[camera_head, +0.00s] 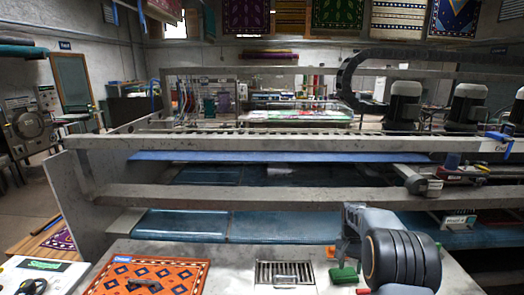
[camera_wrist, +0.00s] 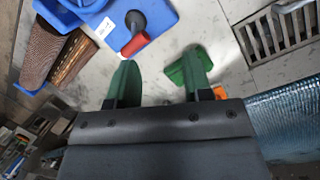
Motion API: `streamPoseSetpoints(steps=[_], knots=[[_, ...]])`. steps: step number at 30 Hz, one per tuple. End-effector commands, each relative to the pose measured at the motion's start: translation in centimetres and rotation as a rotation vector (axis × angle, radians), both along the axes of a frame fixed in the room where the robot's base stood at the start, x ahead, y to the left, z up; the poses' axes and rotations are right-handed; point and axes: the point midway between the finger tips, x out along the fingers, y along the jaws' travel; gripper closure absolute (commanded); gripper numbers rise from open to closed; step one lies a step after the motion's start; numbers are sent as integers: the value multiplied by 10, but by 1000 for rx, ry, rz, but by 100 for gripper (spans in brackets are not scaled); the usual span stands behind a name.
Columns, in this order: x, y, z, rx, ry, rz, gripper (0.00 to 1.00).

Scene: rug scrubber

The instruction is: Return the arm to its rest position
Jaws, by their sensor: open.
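My gripper (camera_head: 337,263) is low at the front right in the head view, over the pale metal front surface (camera_head: 235,259). In the wrist view, the two green fingers of my gripper (camera_wrist: 156,76) stand apart with nothing between them. My dark arm links show to the right of the fingers in the head view.
A slotted grate (camera_head: 285,272) lies left of my gripper; it also shows in the wrist view (camera_wrist: 280,28). An orange patterned rug (camera_head: 110,284) lies further left. Metal rails (camera_head: 300,196) cross behind. A blue item (camera_wrist: 155,20) and brown patterned pieces (camera_wrist: 45,50) show in the wrist view.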

Motion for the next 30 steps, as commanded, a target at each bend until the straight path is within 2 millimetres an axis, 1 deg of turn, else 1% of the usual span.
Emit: streamPoseSetpoints(steps=[1, 3, 5, 6, 8, 9, 11, 12, 15, 18, 21, 23, 27, 30], knots=[[-15, 12, 15, 10, -46, 63, 54], [-36, 27, 30, 21, -103, 149, 54], [-55, 40, 42, 27, -151, 214, 54], [-69, 48, 49, 29, -183, 256, 54], [-91, 60, 58, 29, -231, 314, 54], [-106, 67, 62, 28, -263, 349, 54], [-128, 77, 68, 24, -309, 393, 54], [-142, 84, 71, 21, -339, 419, 54], [-176, 97, 75, 12, -405, 464, 54], [-203, 106, 77, 3, -464, 486, 54], [-222, 113, 81, -5, -513, 505, 54], [-229, 116, 86, -12, -545, 515, 54], [-233, 120, 101, -28, -619, 534, 54], [-235, 121, 107, -33, -642, 540, 54]])
